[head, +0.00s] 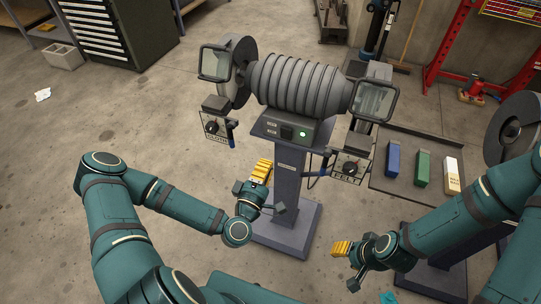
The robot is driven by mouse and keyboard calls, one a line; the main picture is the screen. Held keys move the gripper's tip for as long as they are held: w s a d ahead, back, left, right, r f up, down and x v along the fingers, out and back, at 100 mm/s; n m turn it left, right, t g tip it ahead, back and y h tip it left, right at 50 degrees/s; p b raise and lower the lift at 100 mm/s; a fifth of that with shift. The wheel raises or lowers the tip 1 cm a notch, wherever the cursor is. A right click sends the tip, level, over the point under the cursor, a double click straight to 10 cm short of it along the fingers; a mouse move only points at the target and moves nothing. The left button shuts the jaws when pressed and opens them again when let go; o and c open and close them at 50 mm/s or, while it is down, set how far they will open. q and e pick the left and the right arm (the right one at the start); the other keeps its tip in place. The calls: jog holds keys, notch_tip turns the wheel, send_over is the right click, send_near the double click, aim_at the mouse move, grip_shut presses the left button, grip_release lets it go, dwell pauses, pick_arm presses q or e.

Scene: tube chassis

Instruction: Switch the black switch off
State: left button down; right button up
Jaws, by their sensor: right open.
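A grey bench grinder (300,82) stands on a pedestal (287,190). Its base carries a control panel with a small black switch (287,132) and a lit green lamp (303,134) to the right of it. The switch's exact position is too small to tell. My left gripper (271,189) is below the panel, in front of the pedestal, apart from the switch; its yellow-padded finger and the other finger look spread, with nothing between them. My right gripper (346,267) is open and empty, low at the right of the pedestal foot.
Labelled boxes with dials hang at the grinder's left (215,125) and right (349,166). A tray (400,138) at the right holds a blue block (393,159), a green block (422,169) and a white-and-yellow block (452,175). Open floor lies at the left.

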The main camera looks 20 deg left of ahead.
aim_at(284, 129)
pick_arm(q)
jog(key=w, duration=0.4)
jog(key=w+r, duration=0.1)
jog(key=w, duration=0.3)
jog(key=w+b, duration=0.1)
jog(key=w, duration=0.3)
jog(key=shift+w+d+r, duration=0.25)
jog(key=w+r+g+p, duration=0.1)
jog(key=p, duration=0.1)
jog(key=shift+p, duration=0.4)
jog(key=shift+s+f+b, duration=0.1)
jog(key=shift+f+b, duration=0.15)
jog(key=shift+b, duration=0.05)
